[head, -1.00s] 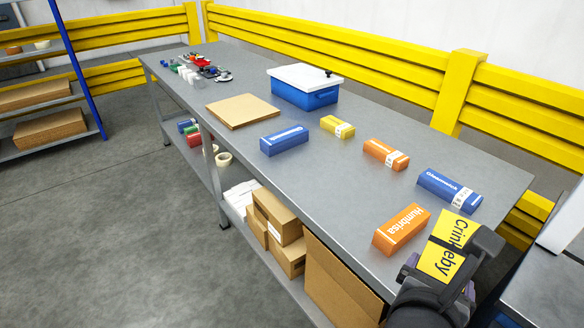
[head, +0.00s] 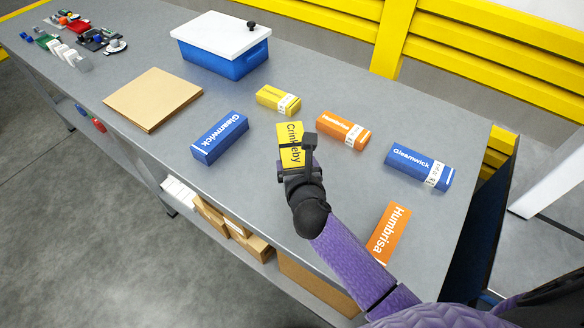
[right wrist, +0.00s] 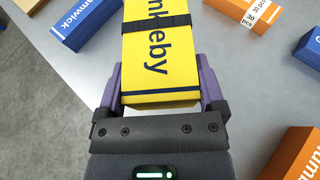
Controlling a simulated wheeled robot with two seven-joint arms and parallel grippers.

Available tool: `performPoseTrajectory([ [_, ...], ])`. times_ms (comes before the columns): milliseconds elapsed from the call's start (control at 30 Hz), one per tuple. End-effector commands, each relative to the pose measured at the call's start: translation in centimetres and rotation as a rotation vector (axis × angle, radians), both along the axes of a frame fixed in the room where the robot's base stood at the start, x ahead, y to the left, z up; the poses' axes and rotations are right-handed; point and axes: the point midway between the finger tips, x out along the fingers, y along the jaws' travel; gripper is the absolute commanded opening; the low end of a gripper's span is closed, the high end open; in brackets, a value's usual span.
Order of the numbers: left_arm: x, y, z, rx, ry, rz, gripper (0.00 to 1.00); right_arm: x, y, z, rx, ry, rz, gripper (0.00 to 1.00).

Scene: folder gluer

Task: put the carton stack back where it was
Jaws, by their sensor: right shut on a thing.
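My right gripper (head: 297,165) is shut on a yellow carton stack (head: 289,135) marked "Crinkleby", with a dark band around it. In the right wrist view the yellow stack (right wrist: 157,60) sits between the two purple fingers (right wrist: 160,90). It is over the middle of the table; its height above the top is hard to tell. A blue stack (head: 220,138) lies to its left and a yellow stack with a white label (head: 278,100) lies behind it. Orange stacks (head: 342,131) (head: 389,234) and another blue stack (head: 419,167) lie to its right. My left gripper is not seen.
The grey table (head: 330,210) has bare room around the held stack. Flat brown cardboard (head: 152,98) and a blue box with a white lid (head: 222,45) are at the left and back. Small parts (head: 80,35) stand at the far left end. A yellow barrier (head: 480,60) runs behind.

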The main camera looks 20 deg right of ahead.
Motion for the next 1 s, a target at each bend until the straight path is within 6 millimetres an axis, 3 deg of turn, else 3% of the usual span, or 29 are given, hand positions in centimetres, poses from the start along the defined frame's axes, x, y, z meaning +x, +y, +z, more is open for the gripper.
performPoseTrajectory([
  [100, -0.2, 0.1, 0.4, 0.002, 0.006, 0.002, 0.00, -0.1, -0.3, -1.4, -0.001, 0.001, 0.024, 0.04],
  [300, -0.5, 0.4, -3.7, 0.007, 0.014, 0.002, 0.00, -0.1, -0.4, -7.3, -0.001, 0.002, 0.031, 0.04],
  [600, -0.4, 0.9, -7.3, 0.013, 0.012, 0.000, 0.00, -0.1, -0.3, -11.9, -0.001, 0.000, 0.032, 0.04],
  [967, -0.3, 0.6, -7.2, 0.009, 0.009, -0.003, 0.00, -0.1, -0.3, -11.8, -0.001, -0.002, 0.032, 0.04],
  [1000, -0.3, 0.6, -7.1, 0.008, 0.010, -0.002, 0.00, -0.1, -0.3, -11.8, -0.001, -0.001, 0.031, 0.96],
])
